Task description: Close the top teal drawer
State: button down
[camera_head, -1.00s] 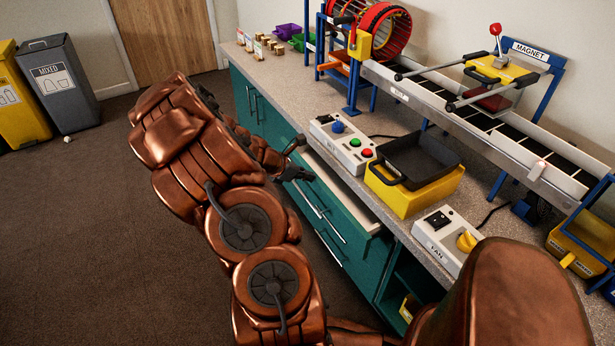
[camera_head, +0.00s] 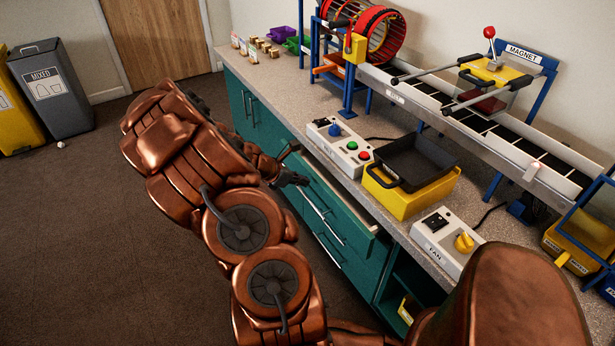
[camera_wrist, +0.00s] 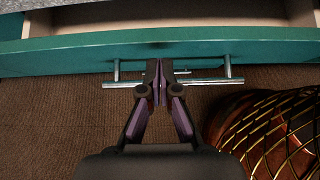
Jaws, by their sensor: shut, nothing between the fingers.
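The top teal drawer (camera_head: 338,208) stands partly open, its pale inside showing as a strip below the counter edge. In the wrist view its teal front (camera_wrist: 215,46) crosses the picture, with the open inside (camera_wrist: 160,19) behind it. Its silver bar handle (camera_wrist: 205,82) runs along the front. My gripper (camera_wrist: 160,66) is shut and empty, with its fingertips together at the middle of the handle, close to the drawer front. I cannot tell whether they touch it. In the head view my gripper (camera_head: 296,178) is at the drawer's far end, partly hidden by my arm.
The counter above holds a button box (camera_head: 338,147), a yellow bin with a black tray (camera_head: 402,198) and a fan control box (camera_head: 447,240). A conveyor (camera_head: 480,130) runs along the back. Grey (camera_head: 52,90) and yellow bins stand far left.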

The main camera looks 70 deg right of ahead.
jog(key=f+v, duration=0.1)
jog(key=v, duration=1)
jog(key=b, duration=0.5)
send_near(310, 177)
notch_tip(310, 177, down, 4)
jog(key=s+d, duration=0.2)
jog(key=shift+s+d, duration=0.1)
jog(key=shift+d, duration=0.2)
jog(key=shift+s+d, duration=0.35)
jog(key=shift+d, duration=0.2)
jog(key=shift+r, duration=0.1)
